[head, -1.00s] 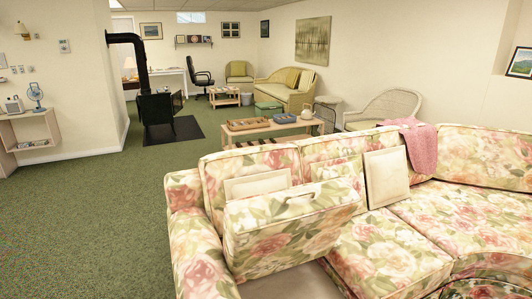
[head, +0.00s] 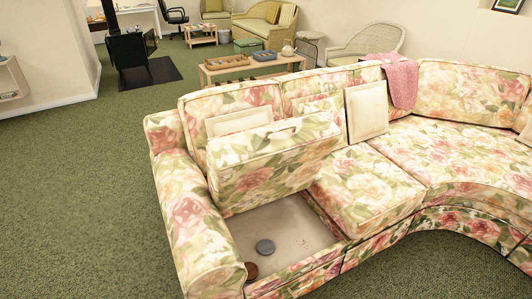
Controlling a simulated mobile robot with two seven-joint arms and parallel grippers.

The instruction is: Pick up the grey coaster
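The grey coaster (head: 265,246) is a small round disc in the head view. It lies flat on the pale floor of the open seat compartment (head: 290,222) at the left end of the floral sofa. A brown round object (head: 251,270) lies near it, towards the compartment's front left corner, partly hidden by the sofa arm. The lifted seat cushion (head: 270,165) stands tilted up behind the compartment, with a handle on its top edge. Neither of my grippers is in view.
The floral sofa (head: 365,190) curves to the right, with cream pillows (head: 366,112) and a pink blanket (head: 400,80) on its back. A wooden coffee table (head: 212,72) stands behind it. Green carpet (head: 80,200) is clear on the left and at the front right.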

